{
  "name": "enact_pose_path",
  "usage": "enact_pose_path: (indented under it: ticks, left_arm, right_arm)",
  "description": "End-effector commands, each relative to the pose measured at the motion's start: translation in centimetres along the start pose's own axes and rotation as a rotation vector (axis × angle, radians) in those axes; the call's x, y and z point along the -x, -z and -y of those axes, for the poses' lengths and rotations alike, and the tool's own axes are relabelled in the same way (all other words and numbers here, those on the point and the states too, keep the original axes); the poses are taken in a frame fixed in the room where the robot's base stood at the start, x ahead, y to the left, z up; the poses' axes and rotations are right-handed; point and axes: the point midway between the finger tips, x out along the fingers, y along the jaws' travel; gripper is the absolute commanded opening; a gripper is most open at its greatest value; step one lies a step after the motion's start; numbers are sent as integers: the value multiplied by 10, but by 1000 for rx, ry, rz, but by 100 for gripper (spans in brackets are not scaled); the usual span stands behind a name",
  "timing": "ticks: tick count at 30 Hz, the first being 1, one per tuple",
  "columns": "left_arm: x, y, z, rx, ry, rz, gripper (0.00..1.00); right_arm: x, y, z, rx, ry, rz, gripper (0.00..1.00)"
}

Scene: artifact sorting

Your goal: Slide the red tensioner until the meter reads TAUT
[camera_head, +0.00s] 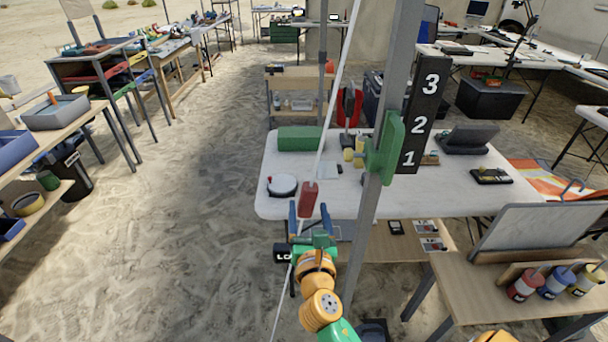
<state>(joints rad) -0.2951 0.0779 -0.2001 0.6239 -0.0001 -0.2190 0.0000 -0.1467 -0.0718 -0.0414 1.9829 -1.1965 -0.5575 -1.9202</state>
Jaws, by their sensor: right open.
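The red tensioner (308,198) is a small red block on a pale rope (331,118) that runs slanting from the top of the view to the bottom. My right gripper (309,211) is open, its two blue fingers pointing up, one on each side of the rope. The tensioner's lower part shows between the fingertips; I cannot tell whether they touch it. A black label (282,253) beside the gripper shows "LO", the rest hidden behind the gripper; it may be the meter. My left gripper is not in view.
A grey post (377,190) stands just right of the rope, with a green cleat (385,150) and a black board numbered 1 to 3 (422,115). A white table (465,205) stands behind. A wooden bench (500,306) with paint bottles is at lower right.

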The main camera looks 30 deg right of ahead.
Motion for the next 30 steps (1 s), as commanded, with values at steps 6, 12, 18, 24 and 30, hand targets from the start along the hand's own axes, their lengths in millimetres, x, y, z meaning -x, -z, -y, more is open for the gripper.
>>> enact_pose_path:
  ticks: [6,12,18,24,30]
  left_arm:
    - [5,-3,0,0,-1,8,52]
    - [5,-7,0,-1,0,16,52]
    - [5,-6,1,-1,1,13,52]
    - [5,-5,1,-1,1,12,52]
    - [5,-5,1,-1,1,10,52]
  right_arm:
    - [-27,-3,0,1,2,3,72]
    - [-63,0,0,0,0,1,72]
    - [-71,0,0,0,-1,0,72]
    - [-71,0,0,-1,-1,0,51]
    - [-71,0,0,-1,-1,0,0]
